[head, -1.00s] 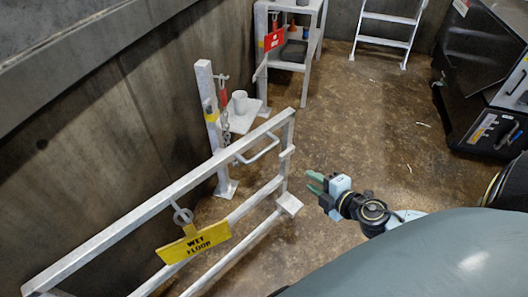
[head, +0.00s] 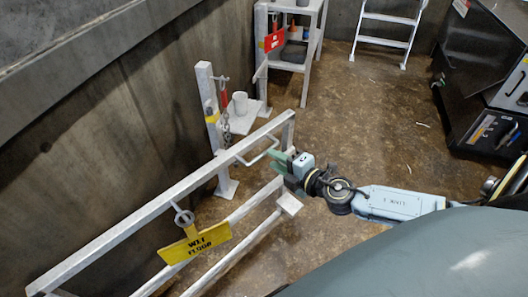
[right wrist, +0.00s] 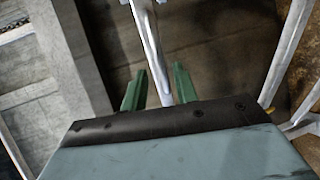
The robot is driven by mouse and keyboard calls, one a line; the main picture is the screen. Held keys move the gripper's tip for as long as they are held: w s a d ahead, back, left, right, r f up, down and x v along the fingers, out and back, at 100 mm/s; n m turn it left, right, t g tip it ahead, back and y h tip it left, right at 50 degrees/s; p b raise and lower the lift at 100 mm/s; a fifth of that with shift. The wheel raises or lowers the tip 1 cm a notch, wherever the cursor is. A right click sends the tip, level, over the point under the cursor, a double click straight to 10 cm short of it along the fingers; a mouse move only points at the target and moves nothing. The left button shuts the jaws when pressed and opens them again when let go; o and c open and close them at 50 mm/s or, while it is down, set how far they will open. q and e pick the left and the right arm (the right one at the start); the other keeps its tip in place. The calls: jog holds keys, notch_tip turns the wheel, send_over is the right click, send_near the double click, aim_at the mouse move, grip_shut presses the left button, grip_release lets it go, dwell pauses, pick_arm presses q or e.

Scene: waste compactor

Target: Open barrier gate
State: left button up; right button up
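The barrier gate (head: 150,207) is a pale metal rail frame, standing at an angle from lower left to the middle of the head view. A bent bar handle (head: 264,153) sticks out near its far end. My right gripper (head: 280,161), with green fingers, is at that handle. In the right wrist view a pale bar, seemingly the handle (right wrist: 148,45), runs between the open fingers (right wrist: 158,87), with gaps on both sides. I cannot tell whether they touch it. A post (head: 211,125) with a chain (head: 227,130) stands beyond the gate's end. My left gripper is not in view.
A small shelf with a white cup (head: 240,103) is by the post. A rack (head: 290,50) and ladder (head: 387,38) stand at the back, a dark machine (head: 480,85) at right. The middle floor is clear.

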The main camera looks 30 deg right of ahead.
aim_at(264, 152)
jog(key=shift+x, duration=2.65)
grip_shut()
